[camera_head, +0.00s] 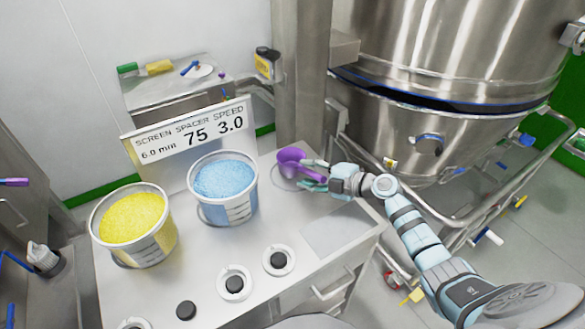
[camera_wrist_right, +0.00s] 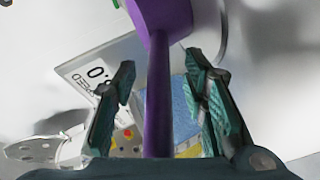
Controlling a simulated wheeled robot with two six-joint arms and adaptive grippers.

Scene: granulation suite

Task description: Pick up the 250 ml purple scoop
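The purple scoop (camera_head: 290,158) lies at the right back of the steel worktop, beside the blue-filled bucket, with its handle pointing to the lower right. My right gripper (camera_head: 315,177) is at the handle. In the right wrist view, the scoop's purple handle (camera_wrist_right: 158,95) runs between the two teal fingers of my right gripper (camera_wrist_right: 160,100). There is a visible gap on both sides, so the gripper is open around the handle. The bowl is beyond the fingertips, cut off by the top edge of that view. My left gripper is not in view.
A bucket of blue granules (camera_head: 224,180) stands just left of the scoop, and a bucket of yellow granules (camera_head: 135,222) further left. A sign (camera_head: 190,132) stands behind. Round black knobs (camera_head: 278,260) line the front. A large steel vessel (camera_head: 420,130) is at the right.

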